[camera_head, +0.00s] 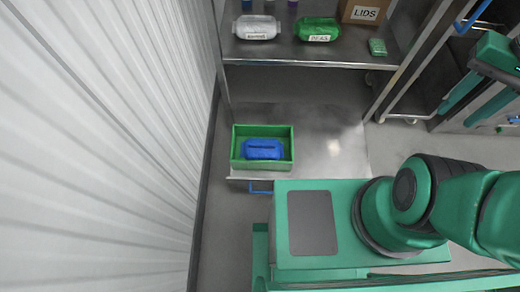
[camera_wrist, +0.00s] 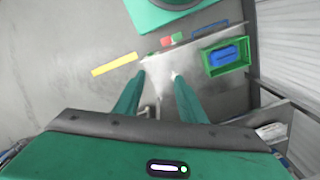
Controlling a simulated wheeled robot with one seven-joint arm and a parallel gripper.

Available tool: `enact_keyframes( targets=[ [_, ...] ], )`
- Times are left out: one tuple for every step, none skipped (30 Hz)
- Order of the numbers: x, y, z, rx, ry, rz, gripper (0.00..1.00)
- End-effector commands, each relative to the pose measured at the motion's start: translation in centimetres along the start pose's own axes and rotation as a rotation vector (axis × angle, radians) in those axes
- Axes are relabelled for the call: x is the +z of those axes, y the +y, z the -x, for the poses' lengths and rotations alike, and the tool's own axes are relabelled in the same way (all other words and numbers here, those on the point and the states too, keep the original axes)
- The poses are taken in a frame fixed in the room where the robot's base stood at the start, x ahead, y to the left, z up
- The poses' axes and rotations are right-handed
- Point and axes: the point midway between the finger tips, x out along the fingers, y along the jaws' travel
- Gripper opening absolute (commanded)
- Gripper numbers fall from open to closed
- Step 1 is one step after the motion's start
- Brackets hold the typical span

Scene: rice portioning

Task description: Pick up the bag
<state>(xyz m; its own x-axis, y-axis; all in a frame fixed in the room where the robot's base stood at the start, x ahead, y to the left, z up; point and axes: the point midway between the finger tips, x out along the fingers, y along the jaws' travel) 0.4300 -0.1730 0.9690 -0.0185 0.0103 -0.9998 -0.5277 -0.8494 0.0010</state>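Three bags show in the head view. A blue bag (camera_head: 262,149) lies inside an open green bin (camera_head: 236,162) on a low metal surface. A whitish bag (camera_head: 257,28) and a green bag labelled PEAS (camera_head: 317,29) lie on the metal shelf at the top. My gripper (camera_head: 455,117) is at the right edge, well to the right of all the bags. In the wrist view my gripper (camera_wrist: 158,76) has its two green fingers apart with nothing between them. The blue bag (camera_wrist: 225,55) in its bin shows at the upper right there, apart from the fingers.
A cardboard LIDS box (camera_head: 366,12) and a small green packet (camera_head: 377,47) are on the metal shelf (camera_head: 285,53). A corrugated white wall (camera_head: 110,130) bounds the left. A yellow strip (camera_wrist: 115,64) lies on the floor. The low metal surface (camera_head: 335,150) is bare right of the bin.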

Motion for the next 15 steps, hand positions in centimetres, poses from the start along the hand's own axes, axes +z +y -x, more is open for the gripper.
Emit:
enact_keyframes(
  targets=[
    [0.8, 0.5, 0.4, -0.005, 0.008, 0.001, 0.37],
    [0.8, 0.5, 0.5, -0.006, 0.010, -0.001, 0.37],
    [0.5, 0.4, 0.6, -0.004, 0.009, -0.003, 0.37],
    [0.1, 0.2, 0.6, -0.002, 0.006, -0.005, 0.37],
    [-0.3, 0.1, 0.6, 0.000, 0.003, -0.008, 0.37],
    [-1.5, 0.5, 0.5, 0.004, -0.003, -0.011, 0.37],
    [-2.4, 0.4, 0.5, 0.007, -0.007, -0.015, 0.37],
    [-3.1, 0.1, 0.4, 0.010, -0.012, -0.018, 0.37],
    [-4.2, -0.3, 0.3, 0.014, -0.018, -0.025, 0.37],
    [-5.0, -0.7, 0.1, 0.016, -0.025, -0.028, 0.37],
    [-5.9, -1.2, 0.0, 0.018, -0.030, -0.031, 0.37],
    [-7.0, -1.8, -0.3, 0.020, -0.037, -0.037, 0.37],
    [-7.9, -2.3, -0.6, 0.021, -0.043, -0.040, 0.37],
    [-8.7, -2.7, -0.9, 0.022, -0.050, -0.045, 0.37],
    [-9.8, -3.4, -1.4, 0.022, -0.058, -0.049, 0.37]
  ],
)
